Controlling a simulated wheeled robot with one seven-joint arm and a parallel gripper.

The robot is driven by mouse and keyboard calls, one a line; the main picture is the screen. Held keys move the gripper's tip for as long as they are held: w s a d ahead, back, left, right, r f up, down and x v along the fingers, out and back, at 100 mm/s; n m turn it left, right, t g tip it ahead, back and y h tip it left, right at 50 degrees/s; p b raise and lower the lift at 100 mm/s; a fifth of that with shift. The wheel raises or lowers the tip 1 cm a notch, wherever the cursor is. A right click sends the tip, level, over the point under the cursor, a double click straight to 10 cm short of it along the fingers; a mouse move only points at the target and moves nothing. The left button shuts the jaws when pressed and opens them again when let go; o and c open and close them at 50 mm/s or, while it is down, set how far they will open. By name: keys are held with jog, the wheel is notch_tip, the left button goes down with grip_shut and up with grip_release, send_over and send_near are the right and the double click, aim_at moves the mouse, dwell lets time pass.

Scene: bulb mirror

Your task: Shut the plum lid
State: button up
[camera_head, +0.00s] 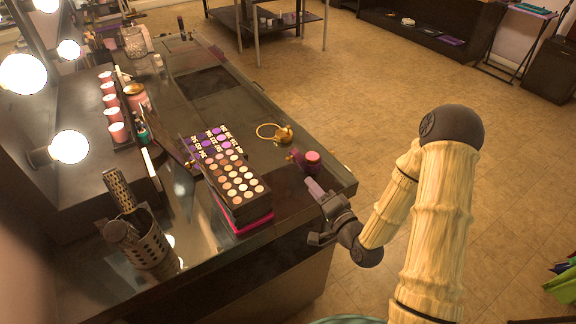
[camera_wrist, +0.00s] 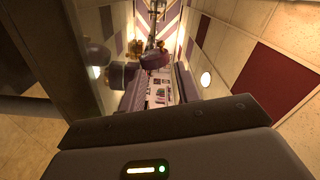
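A small plum pot with a pink top (camera_head: 312,163) stands near the table's right edge in the head view. I cannot tell whether its top is a lid. A tilted plum-edged panel (camera_head: 176,146) stands behind the makeup palette, possibly a raised lid. My gripper (camera_head: 322,213) is at the table's right edge, in front of the pot and apart from it. A mauve flat piece shows at its tip; I cannot tell whether it is a finger or a held thing. In the wrist view a dark purple round thing (camera_wrist: 155,59) shows ahead, with the gripper's fingertips not clearly visible.
A palette of pale and brown pans (camera_head: 236,180) lies on a magenta box (camera_head: 252,224) left of my gripper. A gold ringed object (camera_head: 283,134) lies behind the pot. A metal mesh cup (camera_head: 147,240) and pink candles (camera_head: 117,131) stand left.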

aim_at(288, 159)
jog(key=shift+b+x, duration=1)
jog(key=shift+b, duration=1.85)
jog(key=p+x, duration=0.2)
jog(key=x, duration=0.9)
jog(key=shift+w+a+p, duration=0.2)
jog(key=shift+w+p, duration=0.05)
jog(key=shift+p, duration=0.15)
jog(key=shift+r, duration=0.1)
grip_shut()
